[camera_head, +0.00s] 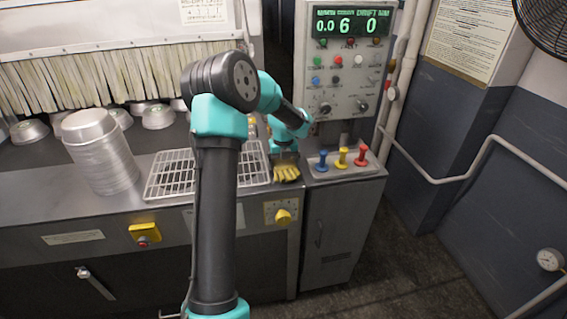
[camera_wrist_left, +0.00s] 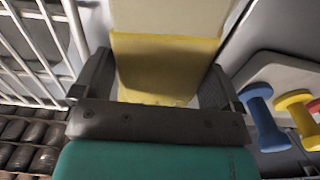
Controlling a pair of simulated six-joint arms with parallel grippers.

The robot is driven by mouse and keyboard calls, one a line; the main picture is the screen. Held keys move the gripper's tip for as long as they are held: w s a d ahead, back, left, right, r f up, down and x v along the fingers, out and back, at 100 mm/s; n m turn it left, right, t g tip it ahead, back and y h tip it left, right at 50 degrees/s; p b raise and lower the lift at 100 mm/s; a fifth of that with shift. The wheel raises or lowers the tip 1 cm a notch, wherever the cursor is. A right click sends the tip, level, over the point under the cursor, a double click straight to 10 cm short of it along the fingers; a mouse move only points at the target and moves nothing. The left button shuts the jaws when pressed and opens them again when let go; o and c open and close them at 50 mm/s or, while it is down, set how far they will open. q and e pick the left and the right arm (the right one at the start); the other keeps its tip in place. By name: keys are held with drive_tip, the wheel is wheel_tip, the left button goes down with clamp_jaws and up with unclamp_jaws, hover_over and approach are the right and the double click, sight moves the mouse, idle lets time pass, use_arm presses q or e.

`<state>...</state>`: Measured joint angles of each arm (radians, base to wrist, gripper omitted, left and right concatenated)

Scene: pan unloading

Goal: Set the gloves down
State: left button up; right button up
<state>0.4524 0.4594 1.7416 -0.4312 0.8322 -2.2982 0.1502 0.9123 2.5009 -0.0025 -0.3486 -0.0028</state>
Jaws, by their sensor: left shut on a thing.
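The yellow gloves (camera_head: 286,174) are at the right end of the metal counter, between the wire rack and the lever panel. In the left wrist view the yellow gloves (camera_wrist_left: 165,65) fill the space between my two dark fingers, with a paler part beyond. My left gripper (camera_head: 285,159) is shut on the gloves from above. It also shows in the left wrist view (camera_wrist_left: 155,85). I cannot tell whether the gloves touch the counter. My right gripper is not in view.
A wire rack (camera_head: 173,175) lies left of the gloves. Blue (camera_head: 322,161), yellow (camera_head: 342,158) and red (camera_head: 361,156) levers stand close on the right. A stack of pans (camera_head: 104,160) stands at the left. A yellow knob (camera_head: 283,216) is on the counter front below.

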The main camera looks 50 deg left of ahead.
sight(284, 162)
use_arm(q)
drive_tip(key=o, duration=0.6)
drive_tip(key=shift+f, duration=0.1)
drive_tip(key=shift+o, duration=0.2)
wheel_tip(284, 162, up, 12)
idle(0.8)
